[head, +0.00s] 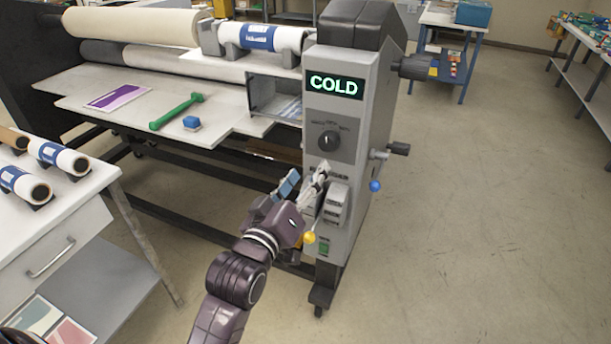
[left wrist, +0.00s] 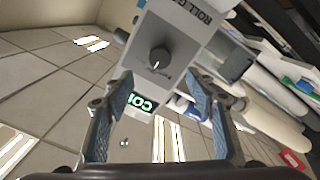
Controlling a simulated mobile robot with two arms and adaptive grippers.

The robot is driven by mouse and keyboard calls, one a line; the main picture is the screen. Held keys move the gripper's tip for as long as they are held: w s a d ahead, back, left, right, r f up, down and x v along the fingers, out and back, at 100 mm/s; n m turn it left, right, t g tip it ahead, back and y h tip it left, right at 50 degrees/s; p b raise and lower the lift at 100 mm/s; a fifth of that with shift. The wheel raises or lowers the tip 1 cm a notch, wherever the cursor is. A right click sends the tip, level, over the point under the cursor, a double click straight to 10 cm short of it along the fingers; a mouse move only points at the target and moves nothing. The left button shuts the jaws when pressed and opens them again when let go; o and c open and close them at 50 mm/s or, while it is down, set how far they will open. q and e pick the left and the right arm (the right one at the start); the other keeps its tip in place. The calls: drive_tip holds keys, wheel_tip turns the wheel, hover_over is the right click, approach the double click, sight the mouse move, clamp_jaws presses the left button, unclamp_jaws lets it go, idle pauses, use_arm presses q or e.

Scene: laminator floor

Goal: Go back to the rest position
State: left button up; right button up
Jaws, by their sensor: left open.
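My left gripper (head: 302,186) is open in front of the lower part of the laminator's grey control column (head: 338,160). Its fingers appear empty, and I cannot tell whether they touch the panel. In the left wrist view, the two blue-padded fingers of my left gripper (left wrist: 158,98) stand wide apart with nothing between them. Beyond them are the dark dial (left wrist: 158,58) and the green-lit display (left wrist: 141,104). In the head view the display (head: 335,85) reads COLD. The gripper hides part of the lower panel. My right gripper is in neither view.
A yellow ball knob (head: 309,237) and a blue ball knob (head: 376,185) stick out near my left gripper. A side table (head: 88,208) with film rolls stands at the left. The laminator's feed table (head: 75,88) holds a green tool (head: 177,111).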

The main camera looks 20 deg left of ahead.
use_arm(q)
drive_tip(key=s+f+m+g, duration=0.2)
drive_tip(key=s+f+g, duration=0.25)
drive_tip(key=f, duration=0.65)
drive_tip(key=s+f+m+g, duration=0.3)
drive_tip(key=s+f+g, duration=0.35)
drive_tip(key=s, duration=0.65)
drive_tip(key=s+f+m+g, duration=0.3)
drive_tip(key=s+f+g, duration=0.1)
drive_tip(key=s+f, duration=0.7)
wheel_tip(320, 180, down, 26)
drive_tip(key=s, duration=0.2)
drive_tip(key=s+a+f+g+b, duration=0.1)
drive_tip(key=s+a+f+g, duration=0.1)
drive_tip(key=s+f, duration=1.4)
drive_tip(key=shift+s+a+f+m+y, duration=0.3)
drive_tip(key=shift+s+a+f+m, duration=0.1)
drive_tip(key=shift+s+a, duration=0.25)
